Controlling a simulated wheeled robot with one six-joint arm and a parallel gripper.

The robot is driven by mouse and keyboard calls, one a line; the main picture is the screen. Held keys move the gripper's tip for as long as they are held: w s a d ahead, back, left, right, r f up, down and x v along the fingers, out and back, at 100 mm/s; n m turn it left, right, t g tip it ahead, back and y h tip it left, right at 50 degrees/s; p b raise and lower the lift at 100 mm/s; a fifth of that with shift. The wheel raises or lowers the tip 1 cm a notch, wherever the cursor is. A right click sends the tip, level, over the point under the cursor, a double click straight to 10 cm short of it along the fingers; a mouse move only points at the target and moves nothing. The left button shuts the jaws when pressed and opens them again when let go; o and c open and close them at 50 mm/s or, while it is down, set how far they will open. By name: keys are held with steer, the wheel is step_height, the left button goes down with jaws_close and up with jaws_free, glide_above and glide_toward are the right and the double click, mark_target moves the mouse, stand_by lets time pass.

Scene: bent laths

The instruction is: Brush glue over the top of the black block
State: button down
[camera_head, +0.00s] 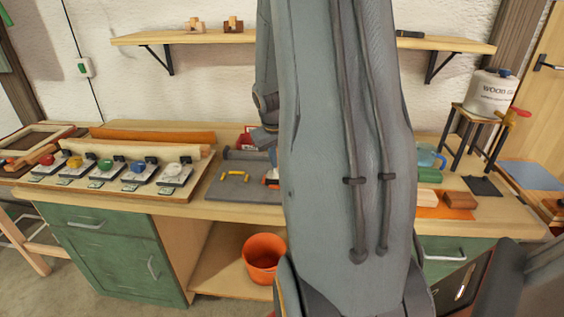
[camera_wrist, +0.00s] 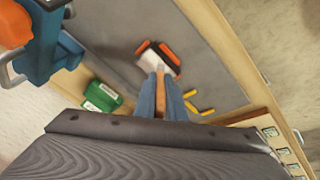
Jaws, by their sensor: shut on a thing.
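In the wrist view my gripper (camera_wrist: 163,80) points at the grey mat, with its two blue fingers close together around a wood-coloured piece (camera_wrist: 175,98), which looks like a handle. Just past the fingertips is a pale, whitish part (camera_wrist: 150,61), perhaps the brush head. Black and orange pieces (camera_wrist: 169,54) lie right around it; I cannot tell whether these belong to the brush or to a block, or whether they touch. No black block can be identified for certain; a flat dark piece (camera_head: 482,186) lies at the right of the bench.
A blue tool with an orange part (camera_wrist: 45,45) and a green box (camera_wrist: 103,97) are close to my gripper. Several coloured knobs stand at the bench's left. An orange bucket (camera_head: 263,260) sits below.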

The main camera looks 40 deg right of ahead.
steer(key=shift+w+a+b, duration=0.15)
steer(key=shift+w+b, duration=0.05)
steer(key=shift+w, duration=0.95)
steer(key=shift+w+a+b, duration=0.1)
steer(key=shift+w+b, duration=0.1)
steer(key=shift+w, duration=0.95)
steer(key=shift+s+d+r+p, duration=0.1)
steer(key=shift+s+d+p, duration=0.85)
steer(key=shift+s, duration=0.25)
steer(key=shift+s+d+f, duration=0.25)
steer(key=shift+s+d, duration=0.3)
steer(key=shift+w+a+r+b, duration=0.1)
steer(key=shift+w+a+b, duration=0.75)
steer(key=shift+w+a, duration=0.8)
steer(key=shift+s+d+r+p, duration=0.2)
steer(key=shift+s+d+p, duration=0.55)
steer(key=shift+s+d, duration=0.2)
steer(key=shift+s+d+f+p, duration=0.1)
steer(key=shift+s+d+p, duration=1.3)
steer(key=shift+s+d, duration=0.45)
